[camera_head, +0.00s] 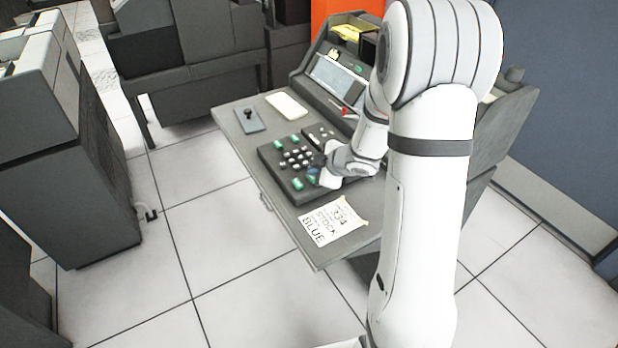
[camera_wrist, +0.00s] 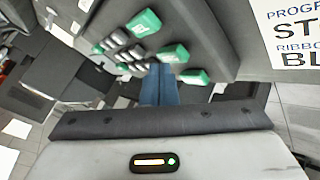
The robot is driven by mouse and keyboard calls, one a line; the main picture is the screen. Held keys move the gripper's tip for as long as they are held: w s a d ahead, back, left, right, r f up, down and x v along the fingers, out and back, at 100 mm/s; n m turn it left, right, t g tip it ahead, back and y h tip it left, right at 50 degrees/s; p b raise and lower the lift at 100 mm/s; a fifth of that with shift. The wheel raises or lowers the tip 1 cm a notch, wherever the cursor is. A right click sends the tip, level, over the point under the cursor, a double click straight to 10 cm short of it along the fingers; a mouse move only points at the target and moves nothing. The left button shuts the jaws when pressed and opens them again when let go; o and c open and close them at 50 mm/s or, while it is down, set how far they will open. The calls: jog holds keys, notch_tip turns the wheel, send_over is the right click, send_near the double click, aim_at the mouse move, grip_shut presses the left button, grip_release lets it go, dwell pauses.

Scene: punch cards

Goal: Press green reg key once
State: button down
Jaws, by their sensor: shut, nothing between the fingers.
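The keyboard (camera_head: 290,160) is a dark block on the grey desk, with several pale keys and several green keys. Two green keys (camera_head: 277,144) sit toward its far side and another green key (camera_head: 297,184) is at its near edge. In the wrist view, green keys show at the top (camera_wrist: 143,22), beside my fingertips (camera_wrist: 173,53) and right of them (camera_wrist: 194,77). Their lettering is too small to read, so I cannot tell which is REG. My gripper (camera_wrist: 158,68) is shut and empty, its blue fingers at the green keys. I cannot tell whether it touches one.
A printed card (camera_head: 332,221) lies on the desk in front of the keyboard. A white pad (camera_head: 286,106) and a dark grey item with a black knob (camera_head: 249,121) lie behind it. The machine's upright housing (camera_head: 335,78) stands at the right.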

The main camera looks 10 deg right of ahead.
jog(key=shift+f+b, duration=0.3)
jog(key=shift+f, duration=0.15)
jog(key=shift+r, duration=0.15)
dwell(0.4)
jog(key=shift+r+p, duration=0.8)
jog(key=shift+p, duration=0.25)
notch_tip(320, 180, up, 5)
jog(key=p, duration=0.5)
dwell(0.4)
